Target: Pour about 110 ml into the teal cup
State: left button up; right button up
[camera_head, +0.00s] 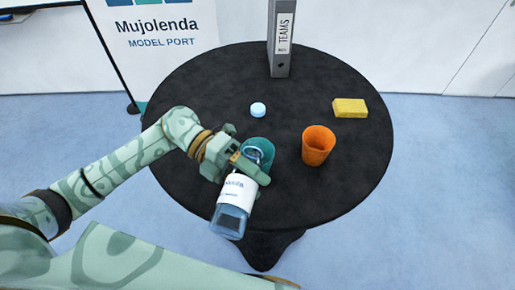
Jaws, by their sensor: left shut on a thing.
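The teal cup (261,146) stands on the round black table, partly hidden behind my left gripper and the bottle. My left gripper (250,168) is shut on a clear bottle (232,212) with a white label and bluish contents. The bottle is tilted, its neck up at the teal cup and its base toward the table's front edge. Whether liquid is flowing cannot be told. My right gripper is not in view.
On the black table (190,110) an orange cup (317,146) stands right of the teal cup. A light blue cap (258,110), a yellow sponge (350,108) and a grey binder (281,50) are farther back. The table's right front is clear.

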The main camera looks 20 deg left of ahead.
pick_arm(q)
jog(key=shift+r, duration=0.25)
dwell(0.8)
jog(key=shift+f, duration=0.15)
jog(key=shift+s+m+t, duration=0.15)
jog(key=shift+m+t, duration=0.25)
jog(key=shift+m, duration=0.4)
jog(key=shift+s+f+m+t+y+b, duration=0.15)
jog(key=shift+s+f+m+y+b, duration=0.05)
jog(key=shift+f, duration=0.2)
jog(key=shift+s+f+m+t+y+b, duration=0.15)
jog(key=shift+f+m+y+b, duration=0.05)
jog(key=shift+f, duration=0.15)
jog(key=shift+s, duration=0.1)
jog(key=shift+f+m+b, duration=0.25)
jog(key=shift+m+b, duration=0.05)
jog(key=shift+f+t+b, duration=0.25)
jog(key=shift+t+b, duration=0.05)
jog(key=shift+b, duration=0.05)
jog(key=shift+r, duration=0.1)
